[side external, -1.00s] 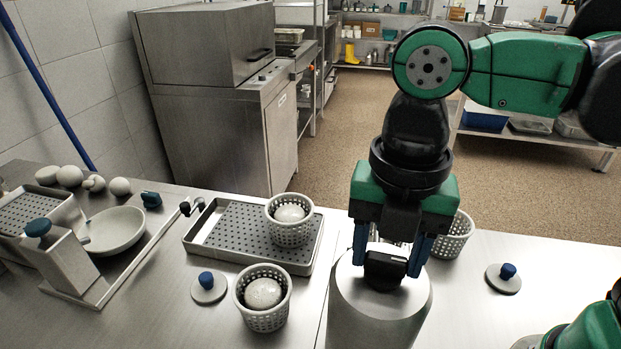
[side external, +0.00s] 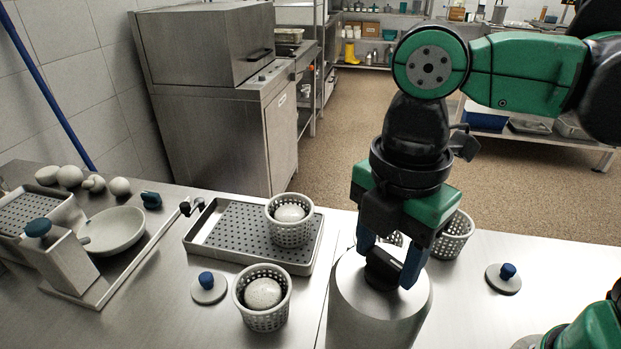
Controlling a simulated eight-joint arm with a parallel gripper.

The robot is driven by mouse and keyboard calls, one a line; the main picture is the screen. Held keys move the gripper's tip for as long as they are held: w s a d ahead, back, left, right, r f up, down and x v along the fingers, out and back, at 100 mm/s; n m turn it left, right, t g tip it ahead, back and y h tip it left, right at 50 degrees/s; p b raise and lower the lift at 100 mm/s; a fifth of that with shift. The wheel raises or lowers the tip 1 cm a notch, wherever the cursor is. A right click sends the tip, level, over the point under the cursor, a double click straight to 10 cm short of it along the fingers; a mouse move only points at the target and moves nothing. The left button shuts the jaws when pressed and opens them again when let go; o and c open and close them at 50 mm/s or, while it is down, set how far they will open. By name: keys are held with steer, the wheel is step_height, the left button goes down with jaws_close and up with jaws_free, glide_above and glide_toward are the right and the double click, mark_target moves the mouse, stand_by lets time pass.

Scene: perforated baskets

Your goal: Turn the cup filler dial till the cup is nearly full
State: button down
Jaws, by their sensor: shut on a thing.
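A grey metal cylinder (side external: 380,312) stands on the counter, with a dark dial knob (side external: 383,268) on its top. My gripper (side external: 386,264) points down over the cylinder, its blue fingers on either side of the dial and shut on it. The fingers and the gripper body hide part of the dial. I cannot pick out a cup or its fill level for certain in this view.
Perforated baskets holding round pale items stand on the tray (side external: 210,237) and the counter (side external: 263,315). Another basket (side external: 457,238) is partly hidden behind my gripper. Blue-knobbed lids lie left (side external: 208,290) and right (side external: 503,280). A dish (side external: 117,232) and dispenser (side external: 65,262) stand left.

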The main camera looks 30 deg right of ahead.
mark_target(387, 258)
steer(key=m, duration=0.4)
steer(key=shift+m, duration=2.6)
steer(key=shift+c, duration=1.2)
jaws_free()
steer(key=shift+r, duration=0.1)
steer(key=shift+r, duration=2.75)
